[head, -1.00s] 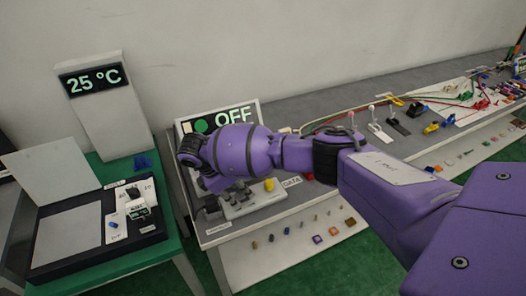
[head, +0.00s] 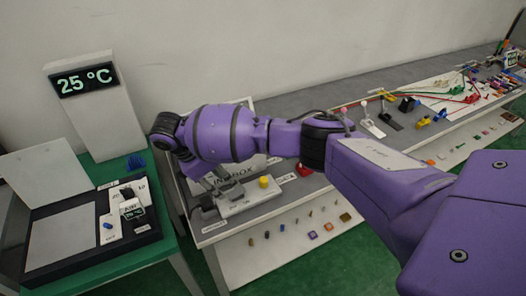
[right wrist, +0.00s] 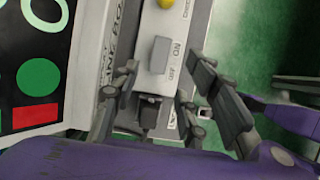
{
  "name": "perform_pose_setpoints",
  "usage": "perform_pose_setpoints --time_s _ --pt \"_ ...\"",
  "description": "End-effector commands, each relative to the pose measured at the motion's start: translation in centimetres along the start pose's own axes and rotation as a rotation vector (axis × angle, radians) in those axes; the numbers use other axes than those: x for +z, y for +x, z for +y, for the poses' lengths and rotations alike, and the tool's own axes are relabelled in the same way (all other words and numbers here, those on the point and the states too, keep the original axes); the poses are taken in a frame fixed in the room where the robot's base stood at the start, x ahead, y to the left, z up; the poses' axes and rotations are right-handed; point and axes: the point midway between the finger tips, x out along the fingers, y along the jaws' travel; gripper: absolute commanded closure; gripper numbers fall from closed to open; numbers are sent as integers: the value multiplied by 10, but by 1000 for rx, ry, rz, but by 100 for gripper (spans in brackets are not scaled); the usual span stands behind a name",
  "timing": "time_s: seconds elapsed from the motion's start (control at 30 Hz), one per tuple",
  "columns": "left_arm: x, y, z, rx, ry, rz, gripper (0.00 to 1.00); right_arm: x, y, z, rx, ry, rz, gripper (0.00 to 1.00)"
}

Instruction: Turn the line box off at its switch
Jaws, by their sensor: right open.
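The line box (head: 240,203) is a pale box on the bench in the head view, with a yellow knob (head: 264,182) on top. My right arm hides its far part. In the right wrist view the line box (right wrist: 154,84) lies below my right gripper (right wrist: 160,82), with a raised grey block (right wrist: 160,54), perhaps the switch, and a black plug (right wrist: 148,112). The right gripper is open, its fingers on both sides of the box; I cannot tell if they touch it. It also shows partly in the head view (head: 214,183). My left gripper is out of view.
A panel with a green disc and red square (right wrist: 36,114) stands close left in the right wrist view. In the head view, a green table (head: 176,222) with a 25 °C display (head: 84,80) stands left. Levers (head: 372,122) and cables lie right along the bench.

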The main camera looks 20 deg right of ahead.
Motion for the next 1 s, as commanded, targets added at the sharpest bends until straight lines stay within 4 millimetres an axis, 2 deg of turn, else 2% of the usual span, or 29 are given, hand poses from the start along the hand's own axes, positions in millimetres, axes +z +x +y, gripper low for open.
perform_pose_setpoints --time_s 0.03,0.1,0.3,1.0 --pt "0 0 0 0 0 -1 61 -1 -13 1 4 -1 2 59" --pt "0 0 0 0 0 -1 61 -1 -25 1 3 0 2 59" --pt "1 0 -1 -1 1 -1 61 0 -47 1 2 0 1 59" --pt "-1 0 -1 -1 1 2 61 0 -50 0 0 -1 0 59"
